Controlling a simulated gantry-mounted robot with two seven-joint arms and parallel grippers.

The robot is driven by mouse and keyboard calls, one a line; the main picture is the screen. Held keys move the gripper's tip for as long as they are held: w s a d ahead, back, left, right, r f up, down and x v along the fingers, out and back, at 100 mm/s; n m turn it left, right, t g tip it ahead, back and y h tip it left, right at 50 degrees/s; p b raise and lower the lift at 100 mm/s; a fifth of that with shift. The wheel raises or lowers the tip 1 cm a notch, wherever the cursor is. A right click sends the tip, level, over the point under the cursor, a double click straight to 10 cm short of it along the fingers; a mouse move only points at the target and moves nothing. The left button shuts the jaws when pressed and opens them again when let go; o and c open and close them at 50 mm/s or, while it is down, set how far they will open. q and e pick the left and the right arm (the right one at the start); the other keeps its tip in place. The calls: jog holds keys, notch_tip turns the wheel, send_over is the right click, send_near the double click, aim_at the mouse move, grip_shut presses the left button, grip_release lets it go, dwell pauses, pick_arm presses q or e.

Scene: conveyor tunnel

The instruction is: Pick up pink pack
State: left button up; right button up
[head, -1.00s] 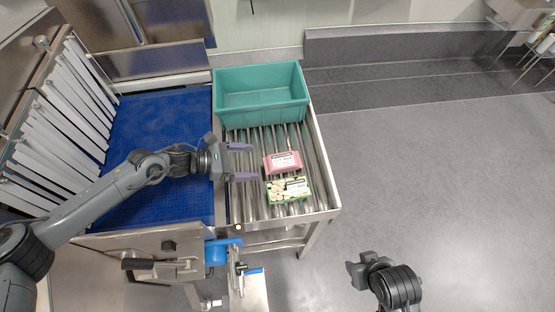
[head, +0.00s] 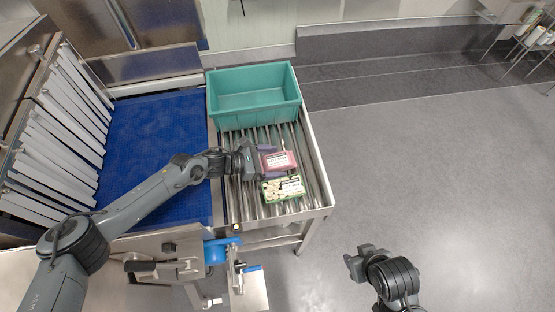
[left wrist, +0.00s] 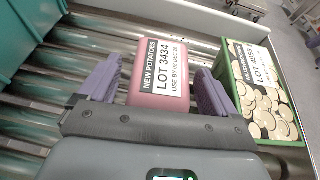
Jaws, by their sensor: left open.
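The pink pack (head: 281,161) lies on the roller table with a white label on top. In the left wrist view the pink pack (left wrist: 159,82) sits between the purple fingers of my open left gripper (left wrist: 157,88), and its label reads "NEW POTATOES LOT 3434". In the head view my left gripper (head: 264,163) is at the pack's left end, with its fingers partly hidden. A gap shows between the pack and the right finger. My right gripper (head: 358,262) is at the bottom, away from the table; its jaws are unclear.
A green pack of mushrooms (head: 283,188) lies just in front of the pink pack; it also shows in the left wrist view (left wrist: 262,95). A teal crate (head: 254,116) stands behind on the rollers (head: 312,170). A blue belt (head: 155,135) lies left.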

aim_at(274, 160)
pick_arm(q)
jog(key=shift+d+f, duration=0.15)
jog(key=shift+d, duration=0.15)
jog(key=c, duration=1.2)
jog(key=shift+c, duration=0.2)
notch_tip(274, 160, up, 10)
jog(key=shift+r+b, duration=0.1)
jog(key=shift+b, duration=0.7)
jog(key=o, duration=0.6)
jog(key=c, duration=0.9)
